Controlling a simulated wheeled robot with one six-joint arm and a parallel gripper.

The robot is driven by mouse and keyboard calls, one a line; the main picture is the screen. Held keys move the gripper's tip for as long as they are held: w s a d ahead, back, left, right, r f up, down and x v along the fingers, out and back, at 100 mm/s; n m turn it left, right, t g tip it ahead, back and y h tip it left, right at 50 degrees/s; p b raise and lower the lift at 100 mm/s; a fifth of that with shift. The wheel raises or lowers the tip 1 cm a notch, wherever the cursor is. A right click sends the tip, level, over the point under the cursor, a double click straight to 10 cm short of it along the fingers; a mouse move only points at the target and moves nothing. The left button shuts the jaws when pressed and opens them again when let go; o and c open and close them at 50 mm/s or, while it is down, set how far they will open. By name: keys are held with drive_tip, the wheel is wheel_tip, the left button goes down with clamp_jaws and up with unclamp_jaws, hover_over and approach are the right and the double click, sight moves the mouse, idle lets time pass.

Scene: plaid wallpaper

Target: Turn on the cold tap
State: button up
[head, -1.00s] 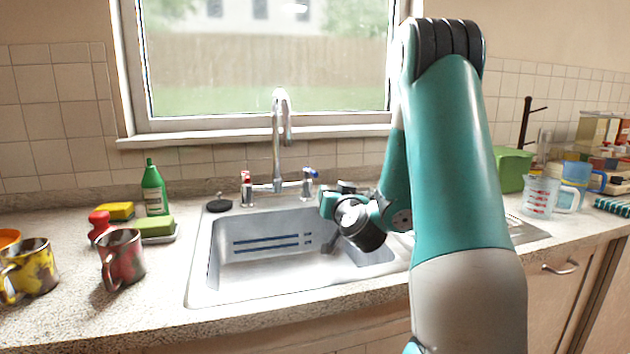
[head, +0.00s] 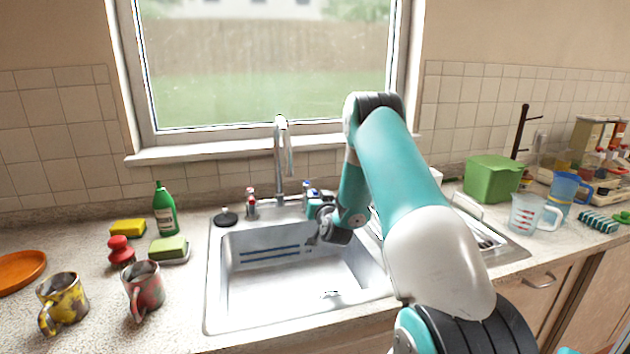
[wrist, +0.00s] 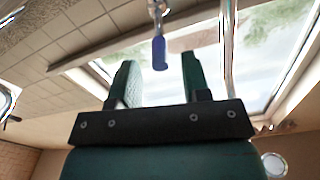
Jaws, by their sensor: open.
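The cold tap (head: 306,187) has a blue handle and stands at the back of the sink, right of the spout (head: 281,150). My gripper (head: 314,204) is right by it in the head view, its fingers mostly hidden by my own wrist. In the wrist view the blue handle (wrist: 160,53) shows between the two fingertips of my open gripper (wrist: 158,62), with gaps on both sides. I cannot tell whether it is touched. The hot tap (head: 251,197) with a red handle stands left of the spout.
The sink basin (head: 230,295) is empty in its visible part. A black plug (head: 226,218) lies at its back left corner. A green bottle (head: 165,210), sponges and mugs stand left. A green box (head: 492,180) and a measuring jug (head: 524,213) stand right.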

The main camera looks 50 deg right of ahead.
sight(315, 191)
drive_tip(key=shift+p+x, duration=0.8)
drive_tip(key=shift+x, duration=0.85)
clamp_jaws()
